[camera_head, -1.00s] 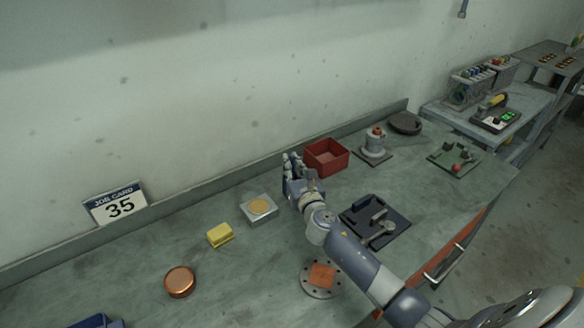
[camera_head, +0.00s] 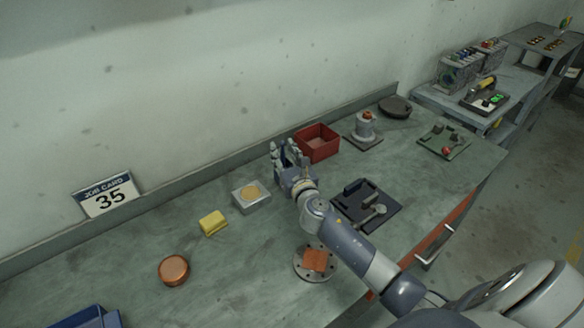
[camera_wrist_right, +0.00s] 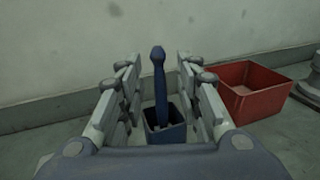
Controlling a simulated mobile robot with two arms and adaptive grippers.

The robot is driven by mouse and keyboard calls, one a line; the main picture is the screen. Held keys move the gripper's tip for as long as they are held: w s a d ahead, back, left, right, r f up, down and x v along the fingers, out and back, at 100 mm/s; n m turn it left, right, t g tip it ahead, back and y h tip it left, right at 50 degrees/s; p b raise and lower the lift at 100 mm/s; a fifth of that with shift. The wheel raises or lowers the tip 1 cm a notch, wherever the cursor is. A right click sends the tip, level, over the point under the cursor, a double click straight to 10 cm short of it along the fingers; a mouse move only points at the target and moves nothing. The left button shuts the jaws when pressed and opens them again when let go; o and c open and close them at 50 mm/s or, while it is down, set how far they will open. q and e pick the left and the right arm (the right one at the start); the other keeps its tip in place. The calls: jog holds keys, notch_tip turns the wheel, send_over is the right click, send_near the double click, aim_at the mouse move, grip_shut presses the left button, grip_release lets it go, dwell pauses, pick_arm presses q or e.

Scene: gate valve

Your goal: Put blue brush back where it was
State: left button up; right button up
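The blue brush (camera_wrist_right: 159,80) stands upright in a small dark-blue square holder (camera_wrist_right: 166,132) in the right wrist view. My right gripper (camera_wrist_right: 158,75) is open. Its fingers are on both sides of the brush handle, with visible gaps on each side. In the head view my right gripper (camera_head: 287,152) is at the back of the bench, just left of the red box. The brush and its holder are hidden behind it there. My left gripper is not in view.
The red box (camera_head: 318,143) is close to the right of my right gripper; the wall is behind. A grey block with a yellow disc (camera_head: 251,194) lies to the left. A black fixture (camera_head: 367,204) and a flange with an orange cloth (camera_head: 315,262) are nearer.

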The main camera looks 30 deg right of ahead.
jog(key=s+a+b, duration=0.1)
jog(key=s+a, duration=0.1)
jog(key=s, duration=0.9)
jog(key=shift+w+r, duration=0.1)
